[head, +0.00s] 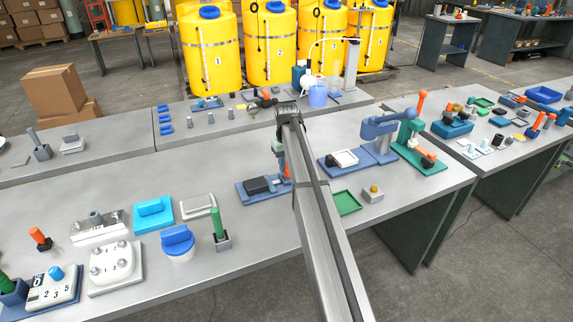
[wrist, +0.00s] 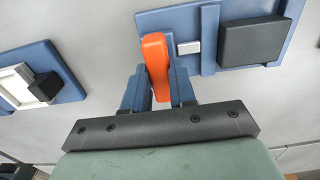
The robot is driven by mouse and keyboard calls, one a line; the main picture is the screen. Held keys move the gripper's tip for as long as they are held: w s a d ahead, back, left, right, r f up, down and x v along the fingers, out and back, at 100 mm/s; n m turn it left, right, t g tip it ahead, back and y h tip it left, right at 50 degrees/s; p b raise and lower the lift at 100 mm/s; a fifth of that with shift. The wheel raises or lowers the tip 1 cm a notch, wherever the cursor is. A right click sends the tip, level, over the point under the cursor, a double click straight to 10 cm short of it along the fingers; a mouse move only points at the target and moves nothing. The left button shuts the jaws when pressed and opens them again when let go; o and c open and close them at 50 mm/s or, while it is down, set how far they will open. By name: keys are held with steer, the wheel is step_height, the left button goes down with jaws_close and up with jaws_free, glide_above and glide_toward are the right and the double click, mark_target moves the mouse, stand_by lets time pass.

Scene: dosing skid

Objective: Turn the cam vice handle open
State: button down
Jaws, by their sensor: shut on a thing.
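The cam vice is a blue base plate (head: 246,196) with a black block on it, near the middle of the bench in the head view. In the wrist view its blue plate (wrist: 172,20) fills the top, with the black block (wrist: 252,42) at right and a small light piece beside it. The orange cam vice handle (wrist: 156,62) stands between my two blue fingers. My gripper (wrist: 158,92) is shut on this handle. In the head view my arm hides part of the gripper, and only a bit of the orange handle (head: 287,171) shows.
A green tray (head: 346,203) lies in front. A green-handled item (head: 218,222) stands to the left. Bare bench lies behind the vice.

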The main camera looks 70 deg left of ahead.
steer(key=shift+m, duration=0.4)
steer(key=m, duration=0.8)
steer(key=shift+m, duration=0.3)
steer(key=m, duration=0.4)
steer(key=shift+m, duration=2.2)
steer(key=c, duration=0.9)
jaws_free()
